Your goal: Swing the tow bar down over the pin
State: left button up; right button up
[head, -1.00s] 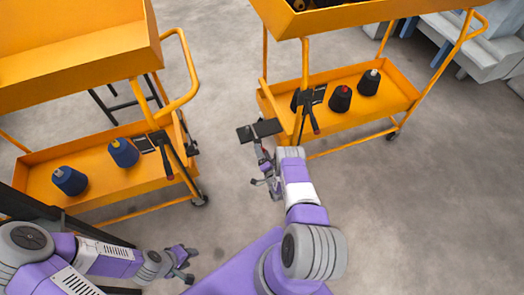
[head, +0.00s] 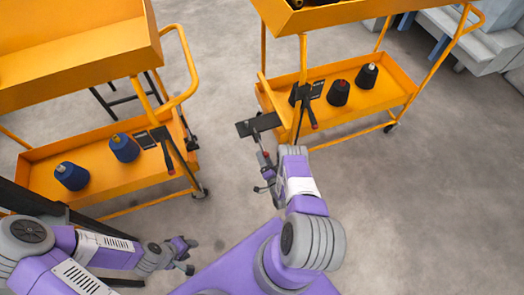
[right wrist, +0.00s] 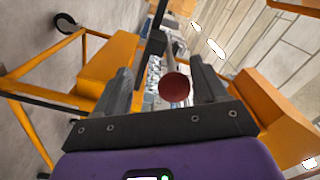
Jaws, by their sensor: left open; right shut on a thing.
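The tow bar, a flat black bar (head: 257,125), sticks out level to the left from the lower front of the right cart (head: 399,76). Its red knob (right wrist: 175,88) sits between the fingers of my right gripper in the right wrist view. My right gripper (head: 265,156) is shut on that knob, just below the bar in the head view. The pin cannot be clearly made out; small black fittings (head: 189,140) show at the near right corner of the left cart (head: 95,191). My left gripper (head: 186,255) is open and empty, low in front of the left cart.
Blue spools (head: 124,148) stand on the left cart's lower shelf, dark spools (head: 338,92) on the right cart's. Each cart has a black lever with a red end, such as this lever (head: 311,108). Bare floor (head: 228,70) lies between the carts.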

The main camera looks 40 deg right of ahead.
jog(key=shift+s+f, duration=0.15)
jog(key=shift+s, duration=0.5)
jog(key=p+v, duration=0.2)
jog(key=v, duration=0.7)
jog(key=shift+a, duration=0.3)
jog(key=shift+w, duration=0.15)
